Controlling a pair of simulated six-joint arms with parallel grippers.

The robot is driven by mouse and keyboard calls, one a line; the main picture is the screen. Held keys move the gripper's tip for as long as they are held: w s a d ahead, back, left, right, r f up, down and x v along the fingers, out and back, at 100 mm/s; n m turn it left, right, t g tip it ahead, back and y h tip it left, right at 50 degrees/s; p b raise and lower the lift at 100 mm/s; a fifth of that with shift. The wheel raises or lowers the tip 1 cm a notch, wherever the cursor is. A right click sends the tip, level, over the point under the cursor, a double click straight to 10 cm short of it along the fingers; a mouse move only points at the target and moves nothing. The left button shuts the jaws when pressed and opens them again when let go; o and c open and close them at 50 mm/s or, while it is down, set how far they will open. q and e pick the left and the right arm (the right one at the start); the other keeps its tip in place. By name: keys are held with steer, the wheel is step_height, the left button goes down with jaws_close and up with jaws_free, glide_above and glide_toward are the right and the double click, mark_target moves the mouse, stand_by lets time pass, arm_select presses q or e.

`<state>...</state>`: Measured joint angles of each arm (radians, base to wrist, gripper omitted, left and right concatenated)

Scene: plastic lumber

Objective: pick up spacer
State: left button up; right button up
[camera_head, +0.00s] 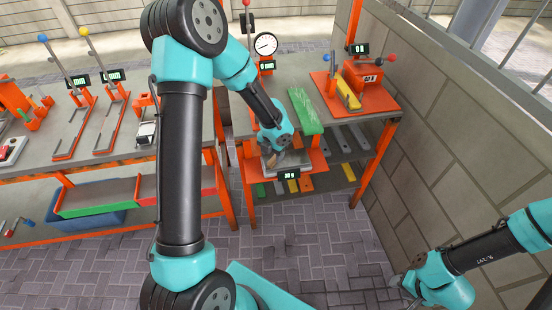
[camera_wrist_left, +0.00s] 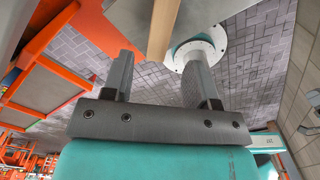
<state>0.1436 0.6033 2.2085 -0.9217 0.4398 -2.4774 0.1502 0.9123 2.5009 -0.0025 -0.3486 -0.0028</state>
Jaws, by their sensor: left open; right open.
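A tan strip (camera_wrist_left: 163,30), which looks like the spacer, lies on a grey surface in the left wrist view, just past the fingertips. In the head view, my left gripper (camera_head: 273,160) reaches down over a grey tray (camera_head: 301,160) on an orange stand. Its jaws are hard to make out there. The strip is hidden or too small to tell in the head view. My right gripper (camera_head: 399,287) is open, low at the bottom right, over the paved floor.
A green plank (camera_head: 305,111) lies on the bench right behind the tray. A red press with a yellow bar (camera_head: 348,95) stands at the back right, and a dial gauge (camera_head: 265,44) behind. Boards lie on the lower shelf. A block wall (camera_head: 455,140) bounds the right.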

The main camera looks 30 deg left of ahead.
mark_target(272, 161)
arm_select(q)
steer(key=shift+a+f, duration=0.1)
steer(key=shift+f, duration=1.8)
steer(key=shift+c, duration=0.4)
jaws_close()
